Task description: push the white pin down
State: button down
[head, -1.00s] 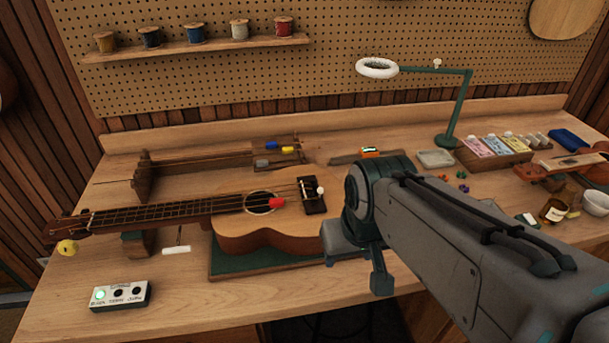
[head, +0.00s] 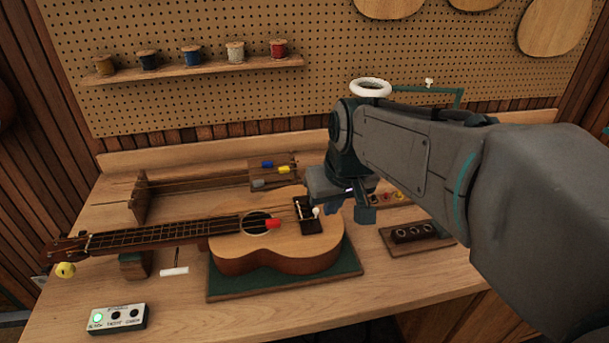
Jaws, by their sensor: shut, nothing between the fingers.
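The ukulele (head: 285,243) lies with its neck to the left and its body on a green mat (head: 225,285). The white pin (head: 316,211) stands up from the dark bridge (head: 313,228) on the body; its head is above the bridge. My gripper (head: 332,207) is shut and empty. In the picture it is just right of the pin, and I see no contact. My wrist partly hides the bench behind it.
A red piece (head: 273,223) rests at the sound hole. A rack (head: 415,240) with dark round parts lies right of the mat. A white-handled tool (head: 174,271) and a labelled box (head: 117,318) are at the left front. The front bench is mostly clear.

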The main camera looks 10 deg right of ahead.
jog(key=w+r+p, duration=0.1)
jog(key=w+r, duration=0.4)
jog(key=w, duration=0.4)
jog(key=p, duration=0.2)
send_over(317, 209)
jog(key=w, duration=0.1)
notch_tip(317, 209, down, 9)
jog(key=f, duration=0.3)
jog(key=shift+s+a+f+n+t, duration=0.1)
jog(key=shift+s+f+n+t, duration=0.05)
jog(key=shift+s+n+t, duration=0.2)
jog(key=shift+s+f, duration=0.2)
jog(key=shift+f, duration=0.25)
